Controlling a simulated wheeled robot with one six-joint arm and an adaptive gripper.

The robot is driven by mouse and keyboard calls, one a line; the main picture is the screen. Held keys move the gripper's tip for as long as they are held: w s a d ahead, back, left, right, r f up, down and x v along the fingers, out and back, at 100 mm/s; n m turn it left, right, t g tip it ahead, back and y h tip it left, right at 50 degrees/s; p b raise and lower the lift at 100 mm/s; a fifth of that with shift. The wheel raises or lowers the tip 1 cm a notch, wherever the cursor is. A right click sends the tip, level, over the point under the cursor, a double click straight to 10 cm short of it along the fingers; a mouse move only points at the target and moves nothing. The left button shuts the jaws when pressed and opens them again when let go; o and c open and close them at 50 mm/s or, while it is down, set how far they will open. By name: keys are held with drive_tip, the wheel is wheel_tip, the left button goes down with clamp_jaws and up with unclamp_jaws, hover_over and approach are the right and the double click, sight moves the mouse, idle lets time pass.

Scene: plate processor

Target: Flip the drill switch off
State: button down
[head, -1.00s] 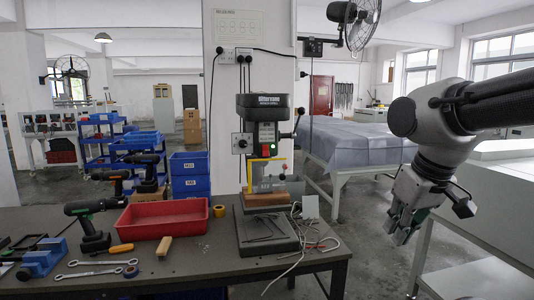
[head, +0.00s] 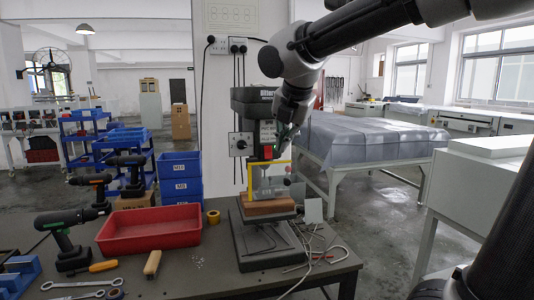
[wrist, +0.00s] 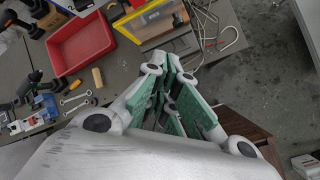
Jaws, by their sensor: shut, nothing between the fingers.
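The drill press (head: 244,106) stands on the dark workbench, with a grey column head, a yellow guard frame (head: 251,178) and a wooden block (head: 268,208) on its table. A small red part (head: 268,152) shows on its front, and a white plate with a black knob (head: 240,145) is on its left side. My gripper (head: 281,142) is shut and empty at the right front of the drill head and hides part of it; I cannot tell whether it touches. The switch's position is too small to read. In the wrist view my gripper's green-padded fingers (wrist: 172,66) point toward the bench.
Loose cables and metal hooks (head: 318,256) lie right of the press base. A covered table (head: 365,150) stands behind to the right.

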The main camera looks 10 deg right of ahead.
sight(268, 152)
drive_tip(key=n, duration=0.2)
drive_tip(key=w+r+n, duration=0.1)
drive_tip(key=n, duration=0.2)
drive_tip(key=w+r+n+t, duration=0.1)
drive_tip(key=n, duration=0.2)
drive_tip(key=shift+a+r, duration=0.15)
drive_tip(key=shift+r, duration=0.05)
drive_tip(key=shift+w, duration=0.1)
drive_tip(key=shift+w+r+x, duration=0.2)
drive_tip(key=shift+w+x, duration=0.05)
drive_tip(key=shift+x, duration=1.95)
drive_tip(key=shift+w+r+x, duration=0.2)
drive_tip(key=shift+w+x, duration=0.1)
drive_tip(key=shift+x, duration=1.95)
drive_tip(key=shift+w+r+x, duration=0.2)
drive_tip(key=shift+w+x, duration=0.05)
drive_tip(key=shift+x, duration=1.95)
